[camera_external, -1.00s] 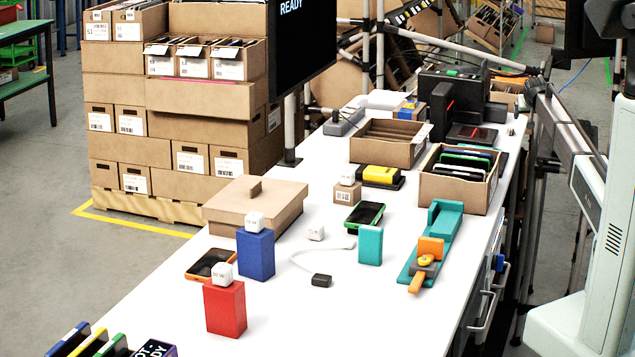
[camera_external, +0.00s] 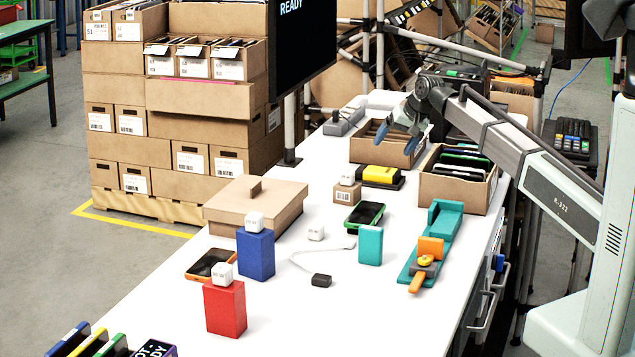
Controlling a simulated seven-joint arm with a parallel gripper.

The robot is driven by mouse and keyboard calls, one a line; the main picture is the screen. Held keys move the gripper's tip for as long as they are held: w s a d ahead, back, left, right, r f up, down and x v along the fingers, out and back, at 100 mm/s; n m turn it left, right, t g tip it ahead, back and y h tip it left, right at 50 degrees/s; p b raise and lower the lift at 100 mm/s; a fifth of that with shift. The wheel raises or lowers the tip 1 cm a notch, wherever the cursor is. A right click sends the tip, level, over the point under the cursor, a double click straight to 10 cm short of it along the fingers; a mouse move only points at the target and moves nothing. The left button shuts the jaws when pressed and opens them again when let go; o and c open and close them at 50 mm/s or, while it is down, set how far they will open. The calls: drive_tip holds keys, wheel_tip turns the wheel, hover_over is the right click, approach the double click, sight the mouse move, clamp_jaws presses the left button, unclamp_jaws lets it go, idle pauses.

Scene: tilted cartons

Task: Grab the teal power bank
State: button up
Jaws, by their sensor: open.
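The teal power bank (camera_external: 370,246) stands upright on the white table, right of the middle, with nothing on top of it. My gripper (camera_external: 397,143) is open and empty, high above the far part of the table, in front of the open cardboard box at the back. It is well apart from the power bank, behind and above it. Its blue-grey fingertips point down.
A teal fixture with an orange handle (camera_external: 426,262) lies just right of the power bank. A green-edged phone (camera_external: 365,215) and a cable (camera_external: 318,266) lie near it. Blue (camera_external: 256,254) and red (camera_external: 225,308) power banks stand left, white cubes on top. A carton of devices (camera_external: 452,189) is behind.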

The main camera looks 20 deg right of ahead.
drive_tip(key=s+a+g+y, duration=0.1)
drive_tip(key=s+a+g, duration=0.1)
drive_tip(key=s+a, duration=0.65)
drive_tip(key=m+g, duration=0.6)
approach(369, 251)
drive_tip(key=a+f, duration=0.2)
drive_tip(key=f, duration=0.1)
drive_tip(key=shift+s+a+h, duration=0.1)
drive_tip(key=shift+s+h, duration=0.1)
drive_tip(key=shift+h, duration=0.2)
drive_tip(key=shift+d+x, duration=0.15)
drive_tip(key=shift+x, duration=1.15)
drive_tip(key=shift+d+x, duration=0.2)
drive_tip(key=shift+x, duration=1.15)
drive_tip(key=shift+s, duration=0.1)
drive_tip(key=c, duration=1.2)
